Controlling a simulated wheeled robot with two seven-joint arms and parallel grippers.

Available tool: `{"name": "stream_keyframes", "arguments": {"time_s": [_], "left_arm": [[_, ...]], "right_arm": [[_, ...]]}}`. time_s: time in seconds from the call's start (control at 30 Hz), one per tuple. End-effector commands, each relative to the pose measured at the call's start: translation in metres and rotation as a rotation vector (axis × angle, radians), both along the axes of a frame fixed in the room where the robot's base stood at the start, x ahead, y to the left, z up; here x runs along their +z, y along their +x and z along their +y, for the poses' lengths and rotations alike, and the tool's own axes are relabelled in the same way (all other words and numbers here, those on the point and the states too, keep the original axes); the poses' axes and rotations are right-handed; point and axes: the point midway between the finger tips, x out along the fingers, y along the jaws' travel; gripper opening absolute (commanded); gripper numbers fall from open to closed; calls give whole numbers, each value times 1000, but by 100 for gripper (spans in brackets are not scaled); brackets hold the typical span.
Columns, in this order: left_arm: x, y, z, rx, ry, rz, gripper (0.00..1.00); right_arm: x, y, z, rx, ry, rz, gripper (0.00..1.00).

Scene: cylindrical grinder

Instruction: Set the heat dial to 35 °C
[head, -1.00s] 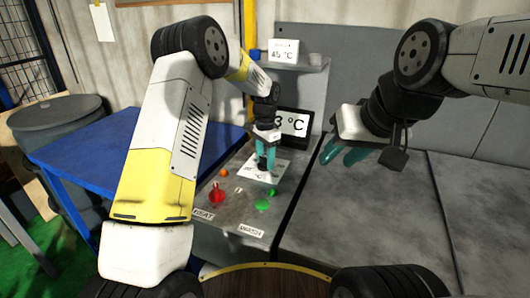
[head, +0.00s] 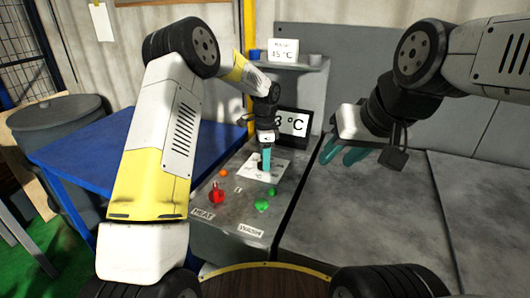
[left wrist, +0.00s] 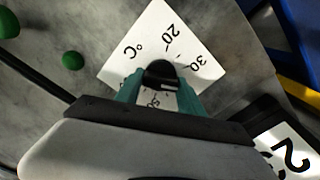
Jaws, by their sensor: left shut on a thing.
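The heat dial is a black knob (left wrist: 160,72) on a white scale plate (left wrist: 152,36), with 20, 30, °C and a partly covered 50 visible in the left wrist view. In the head view the plate (head: 256,174) lies on the grey machine panel. My left gripper (head: 266,160) points down over it. In the left wrist view its teal fingers (left wrist: 159,90) are shut on the knob, one on each side. A screen (head: 293,123) behind shows a number ending in 3 °C, partly hidden by my arm. My right gripper (head: 343,152) is empty, its fingers apart.
A red knob (head: 216,196) by the HEAT label, an orange button (head: 224,173) and green controls (head: 262,206) sit close to the dial. A blue table (head: 90,150) is at left.

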Motion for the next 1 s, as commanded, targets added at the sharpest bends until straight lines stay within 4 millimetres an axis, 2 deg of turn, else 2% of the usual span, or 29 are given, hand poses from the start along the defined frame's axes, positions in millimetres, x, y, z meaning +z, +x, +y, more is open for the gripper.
{"name": "stream_keyframes", "arguments": {"time_s": [0.3, 0.33, 0.4, 0.43, 0.77, 0.87, 1.0], "left_arm": [[1, 1, 0, 1, 0, -4, 5], [1, 1, 0, 1, 0, -4, 49], [1, 1, 0, 1, -1, -3, 63], [1, 1, 0, 1, 0, -3, 65], [3, 1, 0, 1, -1, -2, 65], [12, 1, 0, 1, -1, -4, 65], [37, 2, 0, 3, -1, -5, 65]], "right_arm": [[0, 0, 0, 0, 0, 0, 36], [0, 0, 0, 0, 0, 0, 36], [0, 0, 0, 0, 0, 0, 36], [0, 0, 0, 0, 0, 0, 36], [0, 0, 0, 0, 0, 0, 36], [0, 0, 0, 0, 0, 0, 36], [0, 0, 0, 0, 0, 0, 36]]}}
